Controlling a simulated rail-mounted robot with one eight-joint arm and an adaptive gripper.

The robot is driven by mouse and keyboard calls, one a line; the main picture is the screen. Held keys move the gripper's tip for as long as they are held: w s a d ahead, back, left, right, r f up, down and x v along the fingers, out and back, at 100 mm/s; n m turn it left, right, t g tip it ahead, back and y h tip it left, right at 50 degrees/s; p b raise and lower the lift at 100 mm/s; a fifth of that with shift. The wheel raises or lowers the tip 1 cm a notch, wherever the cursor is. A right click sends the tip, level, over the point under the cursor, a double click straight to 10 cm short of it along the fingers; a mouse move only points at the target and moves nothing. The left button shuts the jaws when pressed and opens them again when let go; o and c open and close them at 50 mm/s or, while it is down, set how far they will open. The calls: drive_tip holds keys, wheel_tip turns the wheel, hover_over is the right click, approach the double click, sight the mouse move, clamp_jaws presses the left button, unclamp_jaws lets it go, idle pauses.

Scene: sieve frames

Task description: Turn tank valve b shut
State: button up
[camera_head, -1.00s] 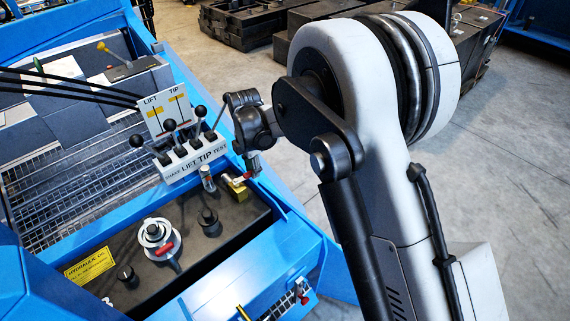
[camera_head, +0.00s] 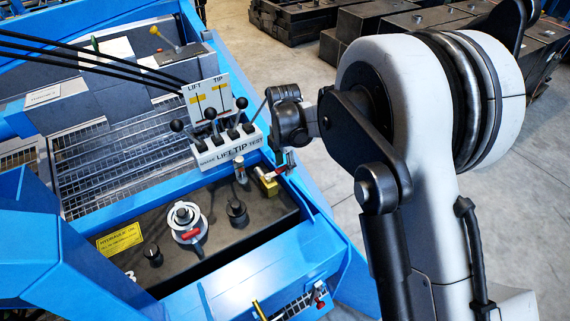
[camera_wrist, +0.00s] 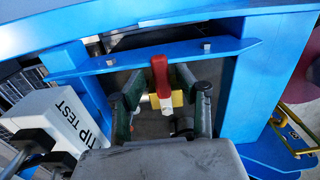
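My gripper (camera_head: 287,160) is right at this valve. In the wrist view my gripper (camera_wrist: 161,82) is open, with one finger on each side of the lever and visible gaps. Contact with the lever cannot be made out.
A lever block (camera_head: 228,150) marked LIFT and TIP stands close to the left of my gripper. A round filler cap with a red handle (camera_head: 190,235) and dark knobs are on the tank top. The blue frame (camera_head: 275,240) borders the tank. Open floor lies to the right.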

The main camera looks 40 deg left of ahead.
sight(284, 166)
wheel_tip(284, 166, up, 12)
idle(0.8)
drive_tip(key=shift+d, duration=0.1)
idle(0.3)
drive_tip(key=w+d+r+m+t+y+p, duration=0.1)
drive_tip(key=w+d+r+m+p, duration=0.1)
drive_tip(key=d+r+m, duration=0.65)
drive_tip(key=w+d+r+m+t+p, duration=0.15)
drive_tip(key=d+r, duration=0.45)
drive_tip(key=d, duration=0.8)
drive_tip(key=w+d+r+m+t+y+p, duration=0.15)
drive_tip(key=d+r+m, duration=0.45)
drive_tip(key=d, duration=0.6)
drive_tip(key=s+d+r+m+t+p, duration=0.1)
drive_tip(key=s+d+m+p, duration=0.1)
drive_tip(key=s+d+m, duration=0.3)
drive_tip(key=s+d+r+m+t+h+p, duration=0.1)
drive_tip(key=s+d+m, duration=0.5)
drive_tip(key=d, duration=0.7)
drive_tip(key=s+d+r+m+t+h+p, duration=0.1)
drive_tip(key=s+d+m+p, duration=0.2)
drive_tip(key=d, duration=0.6)
drive_tip(key=s+m, duration=0.2)
drive_tip(key=shift+s+r+m, duration=0.15)
drive_tip(key=shift+r+m, duration=0.1)
drive_tip(key=shift+m, duration=0.05)
